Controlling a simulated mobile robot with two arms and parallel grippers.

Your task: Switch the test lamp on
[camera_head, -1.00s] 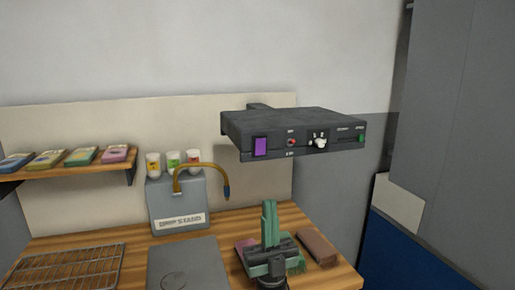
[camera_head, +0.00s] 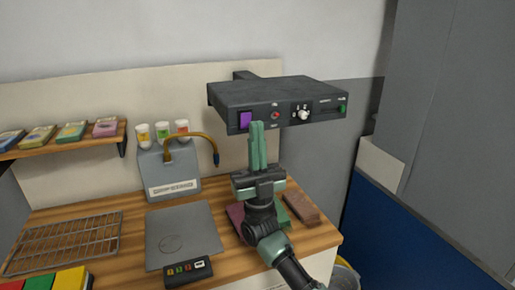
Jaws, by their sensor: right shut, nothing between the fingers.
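The dark control box (camera_head: 275,93), which may be the test lamp's housing, is mounted on the back wall above the counter. Its front face has a purple rocker or pane (camera_head: 245,120) at left, a small red button (camera_head: 276,114), a white knob (camera_head: 303,115) and a green slider (camera_head: 343,109) at right. My right gripper (camera_head: 257,128) points up with its green fingers shut and empty. Its tips are in front of the box's lower front, between the purple part and the red button; contact cannot be told. My left gripper is not in view.
The wooden counter (camera_head: 130,215) holds a wire rack (camera_head: 65,243), a grey scale (camera_head: 182,236), a drip stand (camera_head: 170,180) with bottles and a curved spout, and a brown block (camera_head: 301,208). A shelf (camera_head: 70,146) with several packets is at left. A grey cabinet (camera_head: 455,130) stands at right.

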